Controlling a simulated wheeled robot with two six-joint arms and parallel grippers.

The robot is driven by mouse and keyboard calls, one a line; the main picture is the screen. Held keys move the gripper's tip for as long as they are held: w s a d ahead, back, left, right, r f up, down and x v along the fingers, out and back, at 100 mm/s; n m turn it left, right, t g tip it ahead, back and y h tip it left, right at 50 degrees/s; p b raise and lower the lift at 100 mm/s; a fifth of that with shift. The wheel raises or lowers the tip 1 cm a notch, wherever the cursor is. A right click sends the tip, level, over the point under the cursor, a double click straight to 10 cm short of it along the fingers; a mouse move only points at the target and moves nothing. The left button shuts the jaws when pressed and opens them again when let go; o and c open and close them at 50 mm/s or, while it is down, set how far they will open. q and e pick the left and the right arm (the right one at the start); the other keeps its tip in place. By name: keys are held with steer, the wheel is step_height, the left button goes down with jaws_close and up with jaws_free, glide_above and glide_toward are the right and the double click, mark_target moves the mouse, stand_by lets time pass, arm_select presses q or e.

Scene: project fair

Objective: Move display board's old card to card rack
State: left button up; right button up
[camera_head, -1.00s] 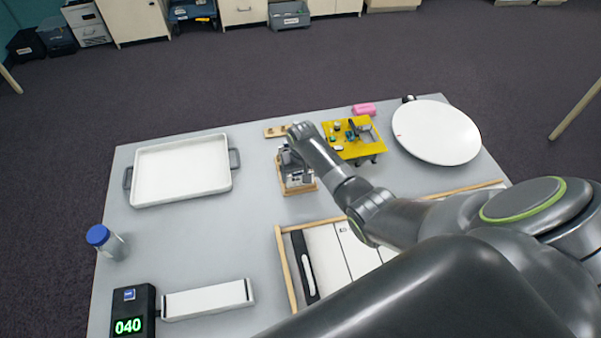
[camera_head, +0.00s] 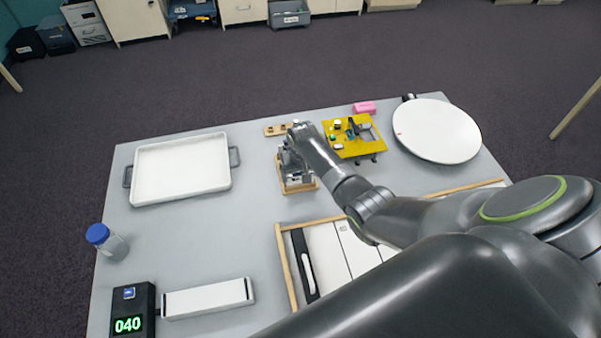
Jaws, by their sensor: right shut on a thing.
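My right gripper (camera_head: 291,162) reaches over the small wooden card rack (camera_head: 300,188) near the middle of the table. It is shut, and my own wrist and fingers largely hide what it holds, which I take to be the old card. I cannot tell whether the card touches the rack. The wood-framed display board (camera_head: 328,254) with white panels and a dark strip lies at the front right, partly covered by my right arm. My left gripper is not in view.
A white tray (camera_head: 180,168) lies at left, with a blue-lidded jar (camera_head: 115,246) and a black 040 display box (camera_head: 133,312) nearer. A yellow stand (camera_head: 352,148), pink block (camera_head: 364,108) and white disc (camera_head: 436,130) stand at back right. The left-middle table is clear.

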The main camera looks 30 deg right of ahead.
steer(key=shift+f, duration=0.25)
stand_by(0.3)
steer(key=o, duration=0.9)
steer(key=shift+c, duration=0.2)
steer(key=shift+r, duration=0.1)
steer(key=shift+r+p, duration=3.75)
steer(key=shift+p, duration=0.3)
steer(key=shift+f, duration=0.1)
